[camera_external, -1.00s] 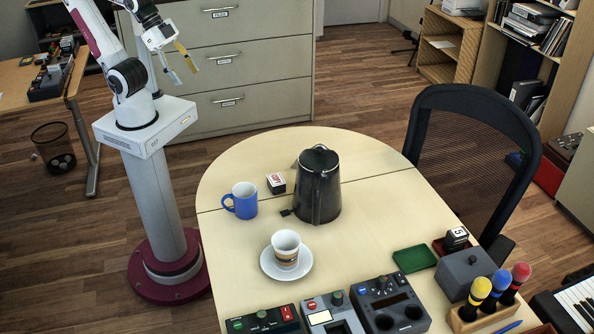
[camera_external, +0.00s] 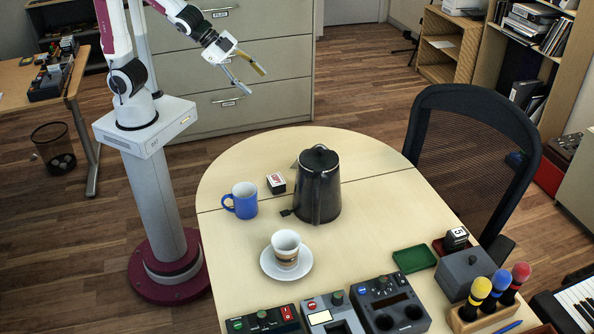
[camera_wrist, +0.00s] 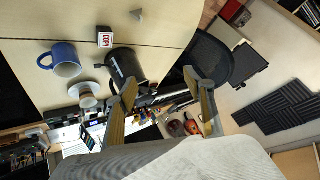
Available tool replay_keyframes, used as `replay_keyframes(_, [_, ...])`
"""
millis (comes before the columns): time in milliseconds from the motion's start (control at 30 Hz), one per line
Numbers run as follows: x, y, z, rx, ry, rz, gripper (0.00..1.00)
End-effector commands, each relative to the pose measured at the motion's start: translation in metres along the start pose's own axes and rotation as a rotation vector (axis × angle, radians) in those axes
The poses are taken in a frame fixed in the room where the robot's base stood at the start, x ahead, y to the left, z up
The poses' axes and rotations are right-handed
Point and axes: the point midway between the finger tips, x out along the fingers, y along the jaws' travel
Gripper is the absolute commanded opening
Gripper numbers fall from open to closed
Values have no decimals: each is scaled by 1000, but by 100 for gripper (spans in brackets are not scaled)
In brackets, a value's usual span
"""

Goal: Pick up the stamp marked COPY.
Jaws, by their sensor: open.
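The stamp marked COPY (camera_external: 276,183) is a small block with a black base and a white label in red letters. It stands on the round-ended wooden table (camera_external: 230,160), between the blue mug (camera_external: 242,202) and the dark kettle (camera_external: 317,190). My gripper (camera_external: 256,84) is open and empty, in the air above and beyond the table's far edge, well apart from the stamp. Its two yellow-sided fingers are spread in the wrist view (camera_wrist: 155,82).
The kettle stands close to the stamp's right and the mug to its left. A cup on a saucer (camera_external: 268,271) is nearer the camera. Another stamp (camera_external: 456,237), a green tray (camera_external: 414,259) and control boxes (camera_external: 388,303) are further forward. The table's far end is clear.

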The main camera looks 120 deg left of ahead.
Motion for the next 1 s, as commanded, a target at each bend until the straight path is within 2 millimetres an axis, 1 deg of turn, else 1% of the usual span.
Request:
replay_keyframes(33, [11,-2,0,12,4,2,53])
replay_keyframes(100, [24,-4,-4,32,18,6,53])
replay_keyframes(300, [61,-7,-9,87,60,27,53])
replay_keyframes(467, [90,-6,-10,126,95,56,53])
replay_keyframes(667, [125,0,-7,168,141,105,53])
replay_keyframes(800, [148,8,-2,191,175,148,53])
replay_keyframes(1000, [177,22,8,214,227,220,53])
